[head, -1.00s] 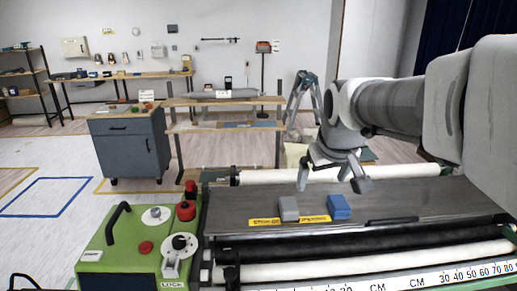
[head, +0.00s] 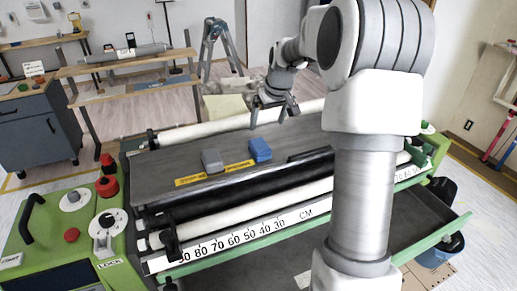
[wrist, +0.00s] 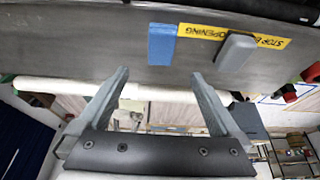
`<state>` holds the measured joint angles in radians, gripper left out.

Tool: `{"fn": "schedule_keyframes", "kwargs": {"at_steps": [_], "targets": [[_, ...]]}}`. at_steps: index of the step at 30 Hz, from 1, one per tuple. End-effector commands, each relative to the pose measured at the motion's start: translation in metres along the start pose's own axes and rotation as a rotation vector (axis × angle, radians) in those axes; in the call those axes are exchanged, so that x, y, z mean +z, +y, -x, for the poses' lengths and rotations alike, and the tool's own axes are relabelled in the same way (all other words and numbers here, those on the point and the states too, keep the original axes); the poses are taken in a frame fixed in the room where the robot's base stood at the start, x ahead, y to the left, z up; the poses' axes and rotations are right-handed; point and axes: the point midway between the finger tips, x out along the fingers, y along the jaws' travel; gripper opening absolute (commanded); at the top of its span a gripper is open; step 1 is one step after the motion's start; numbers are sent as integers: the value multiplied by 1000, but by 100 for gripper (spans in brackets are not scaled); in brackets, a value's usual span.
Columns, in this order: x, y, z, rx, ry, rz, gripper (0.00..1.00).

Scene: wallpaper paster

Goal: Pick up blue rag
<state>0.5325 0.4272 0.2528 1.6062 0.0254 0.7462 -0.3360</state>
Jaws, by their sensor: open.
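The blue rag (head: 260,150) is a small blue block-like piece lying on the dark flat top of the pasting machine (head: 160,168). In the wrist view the blue rag (wrist: 161,44) lies ahead of the fingertips, near the yellow warning strip (wrist: 205,33). A grey block (head: 212,161) lies beside it, to its left in the head view; in the wrist view the grey block (wrist: 236,51) is to its right. My gripper (head: 272,116) is open and empty, above and behind the rag in the head view. The gripper (wrist: 160,75) also shows from the wrist, its fingers apart with nothing between them.
White rollers (head: 220,128) run along the back and front of the machine. A green control box (head: 65,225) with red knobs stands at the left. A dark bar (head: 310,154) lies right of the rag. The machine top left of the grey block is clear.

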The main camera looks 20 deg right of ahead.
Motion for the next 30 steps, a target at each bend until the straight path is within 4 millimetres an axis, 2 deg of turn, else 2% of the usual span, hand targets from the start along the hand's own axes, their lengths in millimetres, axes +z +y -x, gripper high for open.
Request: {"fn": "schedule_keyframes", "kwargs": {"at_steps": [3,9,12,19,27,30], "targets": [[1,-1,-29,-4,-5,1,100],[1,-1,-69,-3,-3,0,100],[0,-1,-81,-1,-1,2,100],[0,-2,-96,-1,0,1,100],[0,-2,-133,-1,-2,1,100],[-1,-3,-139,0,-1,1,100]]}}
